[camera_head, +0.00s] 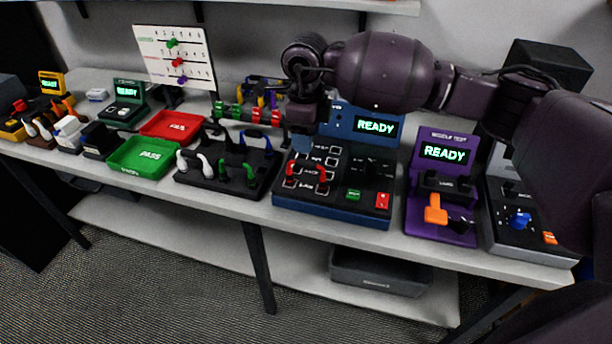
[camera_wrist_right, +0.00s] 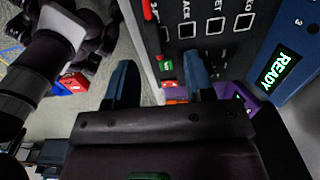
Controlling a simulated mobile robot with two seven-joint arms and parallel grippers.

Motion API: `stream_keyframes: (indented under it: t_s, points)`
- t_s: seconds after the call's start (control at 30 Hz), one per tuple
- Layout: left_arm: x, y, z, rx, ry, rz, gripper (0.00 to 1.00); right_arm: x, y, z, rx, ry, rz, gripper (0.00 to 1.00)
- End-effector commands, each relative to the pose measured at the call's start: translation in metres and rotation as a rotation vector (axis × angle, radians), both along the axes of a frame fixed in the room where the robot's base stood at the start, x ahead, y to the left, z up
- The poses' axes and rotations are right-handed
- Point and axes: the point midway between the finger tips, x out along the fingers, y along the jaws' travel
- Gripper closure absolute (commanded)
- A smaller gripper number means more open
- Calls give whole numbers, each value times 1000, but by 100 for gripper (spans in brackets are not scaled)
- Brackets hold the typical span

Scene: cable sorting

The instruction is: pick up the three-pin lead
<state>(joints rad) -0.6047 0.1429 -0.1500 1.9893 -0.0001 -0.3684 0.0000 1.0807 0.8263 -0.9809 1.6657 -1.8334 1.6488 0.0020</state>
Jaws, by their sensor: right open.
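No lead in view can be clearly made out as three-pin. A red lead (camera_head: 318,171) lies curved on the blue test station (camera_head: 330,208). White (camera_head: 204,166), green (camera_head: 250,174) and blue (camera_head: 262,137) leads sit on the black rack (camera_head: 225,192) left of it; their plug pins are too small to tell. My right gripper (camera_head: 301,142) hangs over the rear left part of the blue station, near the rack. In the right wrist view my right gripper (camera_wrist_right: 158,78) is open, with nothing visible between its fingers. My left gripper is not in view.
A green PASS tray (camera_head: 143,172) and a red FAIL tray (camera_head: 172,136) stand left of the rack. A purple station (camera_head: 425,213) and a grey station (camera_head: 520,253) stand to the right. A whiteboard (camera_head: 150,40) stands behind. A dark bin (camera_head: 375,288) is on the lower shelf.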

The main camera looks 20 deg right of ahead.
Motion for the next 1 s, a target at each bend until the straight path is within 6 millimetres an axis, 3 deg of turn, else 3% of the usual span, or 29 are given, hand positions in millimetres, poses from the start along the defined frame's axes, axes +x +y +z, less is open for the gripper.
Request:
stream_keyframes:
  t_s: [0.13, 0.47, 0.73, 1.0]
  points:
    - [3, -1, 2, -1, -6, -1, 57, -1, 0, -23, 2, 2, 1, 51]
    - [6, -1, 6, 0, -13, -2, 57, -4, 2, -46, 4, 2, 1, 51]
    - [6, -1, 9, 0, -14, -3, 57, -8, 3, -82, 3, 3, 0, 51]
    - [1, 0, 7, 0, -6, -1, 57, -8, 3, -87, 4, 0, 2, 51]
